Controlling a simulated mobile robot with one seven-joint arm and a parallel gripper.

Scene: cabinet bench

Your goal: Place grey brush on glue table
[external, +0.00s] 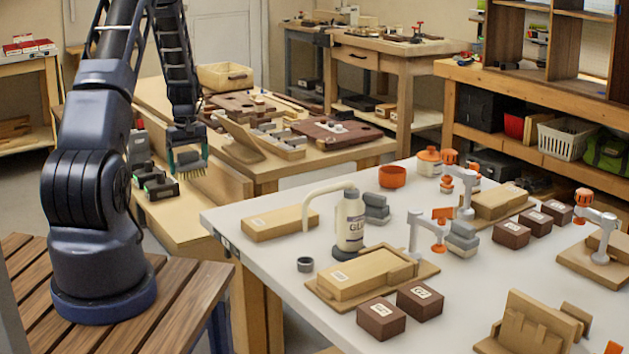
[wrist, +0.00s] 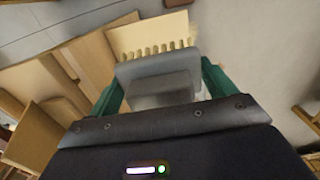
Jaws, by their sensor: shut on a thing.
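My gripper (external: 187,157) is shut on the grey brush (external: 191,170). It hangs above the lower wooden bench, left of the glue table. In the wrist view the grey brush (wrist: 158,85) sits between the green fingers of my gripper (wrist: 162,82). Its pale bristles point away from the palm. The white-topped glue table (external: 262,265) stands at the centre and right of the external view. A glue bottle (external: 350,222) stands on it, apart from the brush.
The glue table holds a wooden block (external: 280,224), a block on a tray (external: 372,276), brown boxes (external: 381,319) and clamps (external: 466,188). Bare white top shows along its near left edge. Black-and-grey items (external: 160,186) lie on the wooden bench below my gripper.

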